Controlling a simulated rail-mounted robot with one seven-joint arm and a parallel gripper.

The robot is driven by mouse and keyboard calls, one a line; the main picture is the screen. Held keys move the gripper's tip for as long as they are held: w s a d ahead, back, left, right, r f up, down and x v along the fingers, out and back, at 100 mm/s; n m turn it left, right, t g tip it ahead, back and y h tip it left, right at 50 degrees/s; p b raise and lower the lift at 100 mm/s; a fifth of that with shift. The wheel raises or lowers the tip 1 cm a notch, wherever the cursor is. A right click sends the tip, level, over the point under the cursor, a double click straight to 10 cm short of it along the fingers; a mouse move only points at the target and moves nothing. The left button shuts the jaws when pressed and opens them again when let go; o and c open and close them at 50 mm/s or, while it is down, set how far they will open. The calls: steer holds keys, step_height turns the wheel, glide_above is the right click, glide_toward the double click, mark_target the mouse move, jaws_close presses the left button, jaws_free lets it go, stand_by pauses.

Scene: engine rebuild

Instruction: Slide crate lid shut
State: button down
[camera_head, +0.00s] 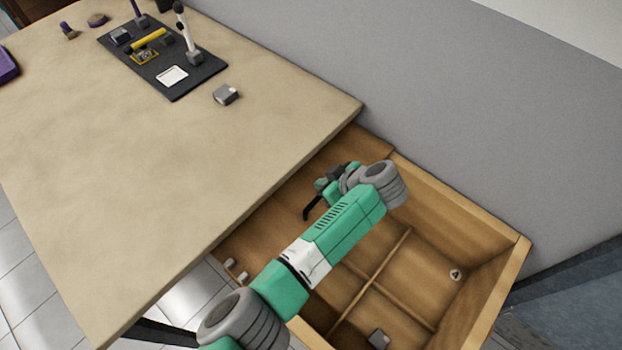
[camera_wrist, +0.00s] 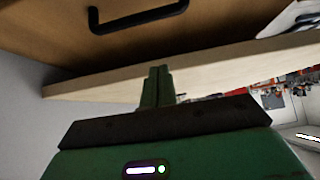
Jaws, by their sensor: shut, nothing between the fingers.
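The wooden crate (camera_head: 515,262) stands beside the table's right edge, with its divided inside largely exposed. Its brown lid (camera_head: 278,212) covers the part nearest the table and carries a black bar handle (camera_head: 311,209). My gripper (camera_head: 323,184) is shut and empty close to the handle, partly hidden by my arm. In the wrist view, the shut fingers (camera_wrist: 157,84) point toward the brown panel with the handle (camera_wrist: 138,18). The handle is beyond the fingertips, apart from them in the picture.
The table (camera_head: 170,160) borders the crate on the left. A dark mat (camera_head: 175,88) with several parts and a grey block (camera_head: 226,95) lie on it. A grey wall (camera_head: 480,90) runs behind. Inside the crate are a dark block (camera_head: 379,339) and a small round part (camera_head: 455,274).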

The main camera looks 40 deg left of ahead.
steer(key=b, duration=0.5)
glide_above(308, 198)
steer(key=f, duration=0.7)
steer(key=shift+s+a+f, duration=0.1)
steer(key=shift+a+f, duration=0.15)
steer(key=shift+d+f, duration=0.1)
steer(key=shift+d, duration=0.05)
steer(key=shift+d+f, duration=0.2)
steer(key=shift+d, duration=1.4)
